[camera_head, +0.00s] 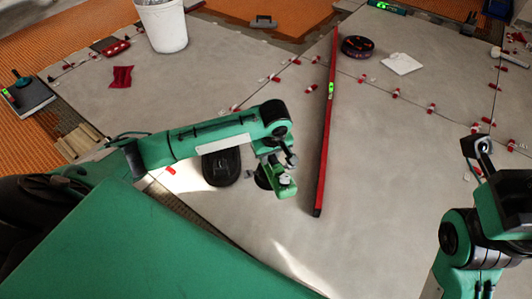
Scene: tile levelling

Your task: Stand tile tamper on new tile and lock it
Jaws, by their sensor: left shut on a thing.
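My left gripper (277,168) is over the large grey tile in the middle, shut on the tile tamper (286,187). The tamper shows as a small green body with a dark round part beside it, low over or on the tile; I cannot tell whether it touches. The gripper and wrist hide part of it, and its lock is too small to make out. The grey tile (365,220) under it is framed by red and white levelling clips. My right gripper (477,158) is at the right edge, over the tiles and apart from the tamper; its jaws are unclear.
A long red level (326,130) lies just right of the tamper. A black rounded object (222,167) lies to its left. A white bucket (163,25), red cloth (121,76), black round case (357,46) and white square (402,63) lie farther back.

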